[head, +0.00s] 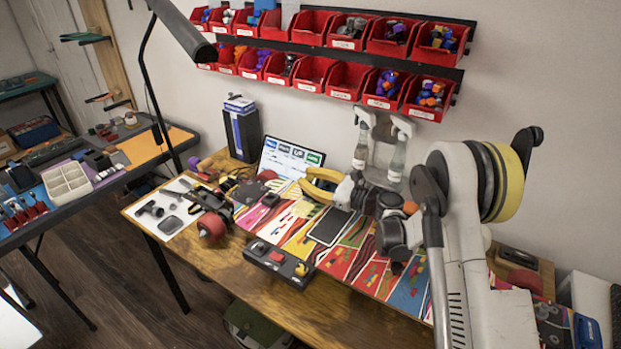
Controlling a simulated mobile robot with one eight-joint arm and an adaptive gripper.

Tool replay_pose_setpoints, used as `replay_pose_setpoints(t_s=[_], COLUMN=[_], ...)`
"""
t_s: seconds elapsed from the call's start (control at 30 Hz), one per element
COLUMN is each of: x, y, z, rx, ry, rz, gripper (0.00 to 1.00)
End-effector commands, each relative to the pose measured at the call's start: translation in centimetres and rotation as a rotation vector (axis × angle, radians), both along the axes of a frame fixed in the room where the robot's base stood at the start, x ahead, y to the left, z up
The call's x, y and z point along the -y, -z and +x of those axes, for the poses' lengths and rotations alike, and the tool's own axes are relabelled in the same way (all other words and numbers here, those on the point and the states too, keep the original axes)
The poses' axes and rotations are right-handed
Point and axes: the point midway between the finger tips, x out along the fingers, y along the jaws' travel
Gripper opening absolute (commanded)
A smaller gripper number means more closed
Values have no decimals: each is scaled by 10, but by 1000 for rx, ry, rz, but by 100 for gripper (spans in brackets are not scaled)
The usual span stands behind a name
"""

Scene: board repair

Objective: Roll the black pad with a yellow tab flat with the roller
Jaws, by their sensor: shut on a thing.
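A flat dark rectangle (330,228) with a pale edge lies on the colourful board (364,232) on the wooden table. It may be the black pad; I cannot make out a yellow tab on it.
A black box (280,264) with red, grey and yellow pieces stands at the table's front edge. A red drum (212,228) in a dark frame is at the left, beside a white tool sheet (163,227). Spray bottles (361,150) and wall bins (313,70) are behind.

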Motion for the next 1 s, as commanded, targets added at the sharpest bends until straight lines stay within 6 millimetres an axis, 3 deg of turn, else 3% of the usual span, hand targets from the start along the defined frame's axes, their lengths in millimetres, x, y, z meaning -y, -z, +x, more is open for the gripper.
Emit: replay_pose_setpoints(t_s=[0.4, 0.9, 0.93, 1.0], x=[-8, -10, -10, -10], y=[4, 3, 3, 3], z=[-13, -15, -15, -15], rx=[50, 48, 48, 48], ry=[1, -3, -3, -2], rz=[-32, -29, -29, -29], gripper=[0, 0, 24, 44])
